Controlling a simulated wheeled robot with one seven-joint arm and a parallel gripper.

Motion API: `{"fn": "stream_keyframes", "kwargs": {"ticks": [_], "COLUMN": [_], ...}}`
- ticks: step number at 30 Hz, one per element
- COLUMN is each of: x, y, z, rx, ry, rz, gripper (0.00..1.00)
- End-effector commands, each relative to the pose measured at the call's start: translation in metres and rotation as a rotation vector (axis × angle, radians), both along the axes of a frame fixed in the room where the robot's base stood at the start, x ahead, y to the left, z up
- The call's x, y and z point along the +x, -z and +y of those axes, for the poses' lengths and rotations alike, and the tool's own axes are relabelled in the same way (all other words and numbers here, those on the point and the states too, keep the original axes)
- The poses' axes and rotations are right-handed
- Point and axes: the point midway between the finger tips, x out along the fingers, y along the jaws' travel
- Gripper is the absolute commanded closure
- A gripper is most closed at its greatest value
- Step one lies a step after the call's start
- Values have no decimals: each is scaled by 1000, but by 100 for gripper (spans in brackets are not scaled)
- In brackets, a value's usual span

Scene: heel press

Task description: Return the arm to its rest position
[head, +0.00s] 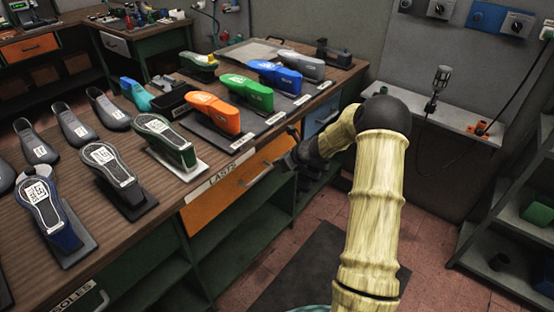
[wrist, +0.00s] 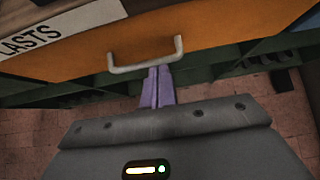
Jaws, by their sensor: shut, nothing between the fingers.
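My gripper (wrist: 158,72) is shut and empty in the wrist view, its two purple fingers side by side. Their tips appear just below the pale handle (wrist: 146,58) of the orange drawer (wrist: 225,35); I cannot tell whether they touch it. In the head view my arm reaches up from the bottom and bends at a black joint. Its dark wrist end (head: 300,155) is beside the bench front, right of the LASTS label. The fingertips are too small to make out there.
The wooden bench (head: 110,230) carries several shoe lasts, including an orange one (head: 215,112) and a green one (head: 246,92). A grey shelf rack (head: 490,225) stands at the right. Tiled floor (head: 430,285) lies open between bench and rack, with a dark mat (head: 310,265).

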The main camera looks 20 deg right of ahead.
Motion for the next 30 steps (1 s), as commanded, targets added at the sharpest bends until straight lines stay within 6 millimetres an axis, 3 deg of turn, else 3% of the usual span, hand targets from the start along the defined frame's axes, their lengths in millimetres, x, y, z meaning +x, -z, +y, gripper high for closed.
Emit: {"fn": "stream_keyframes", "kwargs": {"ticks": [7, 11, 14, 21, 30], "x": [-3, -19, -44, -127, -237], "y": [-4, -21, -42, -96, -160], "z": [4, 23, 47, 89, 108], "rx": [-20, -129, -278, -673, -1069], "ry": [-24, -160, -355, -918, -1617], "rz": [-2, -16, -34, -107, -230], "gripper": [100, 100, 100, 100, 100]}}
